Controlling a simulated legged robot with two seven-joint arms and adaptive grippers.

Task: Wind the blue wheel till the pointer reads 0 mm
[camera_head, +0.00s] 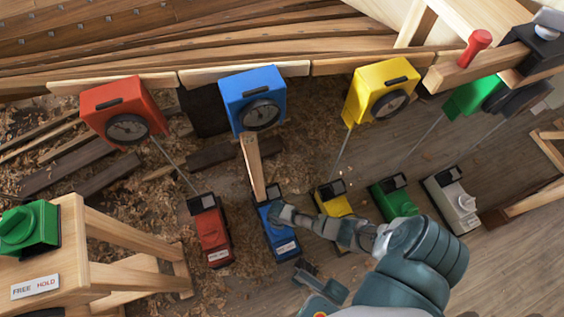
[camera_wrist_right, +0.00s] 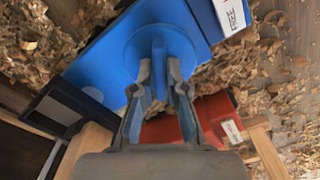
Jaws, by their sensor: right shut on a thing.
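The blue winch box (camera_head: 281,236) sits low on the shaving-strewn floor with a white label on its front. Its blue wheel (camera_wrist_right: 133,54) shows in the right wrist view as a round disc with an upright grip fin (camera_wrist_right: 158,68). My right gripper (camera_head: 281,214) is shut on that fin, one finger on each side; the wrist view shows the gripper (camera_wrist_right: 160,92) too. The blue gauge box (camera_head: 242,88) with a dark round dial (camera_head: 260,115) hangs above on the hull plank. The dial is too small to read. My left gripper does not show.
A red winch (camera_head: 209,235) stands left, yellow (camera_head: 335,203) and green (camera_head: 396,200) winches right. A wooden stand (camera_head: 70,235) carries a green knob (camera_head: 27,228) at left.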

